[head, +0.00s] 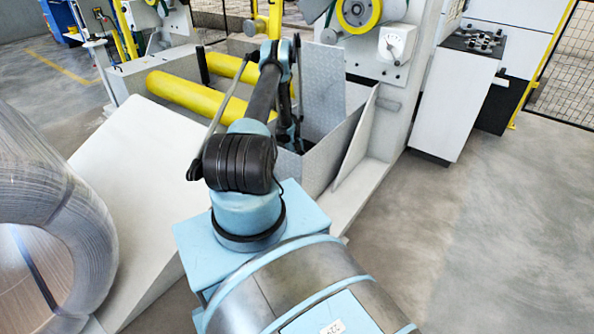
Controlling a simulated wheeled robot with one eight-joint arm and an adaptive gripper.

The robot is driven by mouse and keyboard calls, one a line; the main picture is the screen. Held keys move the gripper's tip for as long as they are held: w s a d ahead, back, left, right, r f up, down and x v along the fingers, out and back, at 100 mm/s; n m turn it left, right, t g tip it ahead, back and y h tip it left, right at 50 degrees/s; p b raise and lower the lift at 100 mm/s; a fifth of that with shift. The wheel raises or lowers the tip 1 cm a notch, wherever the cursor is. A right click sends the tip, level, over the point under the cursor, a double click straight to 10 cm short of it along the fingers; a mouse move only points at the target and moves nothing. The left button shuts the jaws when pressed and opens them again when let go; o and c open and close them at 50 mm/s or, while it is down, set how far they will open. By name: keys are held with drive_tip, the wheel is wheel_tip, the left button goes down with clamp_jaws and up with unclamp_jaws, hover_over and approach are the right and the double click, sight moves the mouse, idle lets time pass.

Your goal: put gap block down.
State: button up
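My arm rises from its blue shoulder at the middle of the head view and bends at a blue elbow. Its far part runs down behind the dark upper arm, into the pit between the yellow rollers and the grey plates. Only a small dark part of its lower end, likely my gripper (296,143), shows there. Its fingers cannot be made out, so I cannot tell whether it is open or shut. I cannot make out the gap block; the arm and the grey plates hide part of the pit.
Two yellow rollers (192,97) lie beside the pit. A pale sloping plate (135,165) is in front of them. A large wrapped coil (70,215) stands at left. Grey upright plates (357,140) edge the pit at right. A white cabinet (453,95) stands farther right, with clear floor before it.

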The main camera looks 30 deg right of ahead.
drive_tip(key=shift+f, duration=0.45)
drive_tip(key=o, duration=0.8)
